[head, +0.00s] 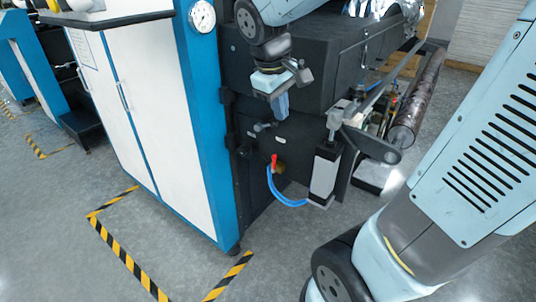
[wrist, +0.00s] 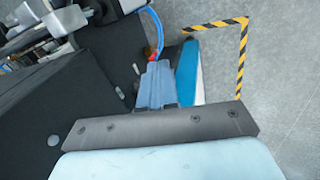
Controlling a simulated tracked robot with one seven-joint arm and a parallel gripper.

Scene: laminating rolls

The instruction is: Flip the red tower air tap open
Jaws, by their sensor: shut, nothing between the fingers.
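The red air tap (head: 274,160) is a small lever on the lower part of the dark machine housing, with a blue hose (head: 287,201) curving down from it to the right. In the head view the lever stands roughly upright. My gripper (head: 282,108) is shut and empty, pointing down above the tap and apart from it. In the wrist view my gripper (wrist: 157,72) is shut, and a bit of the red tap (wrist: 152,54) shows just beyond the fingertips. The fingers partly hide the tap there.
A white cabinet (head: 140,110) with a blue frame (head: 206,130) stands left of the tap. A grey and white cylinder (head: 324,172) and its bracket (head: 370,143) stand to the right. Yellow-black tape (head: 125,258) marks the open grey floor in front.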

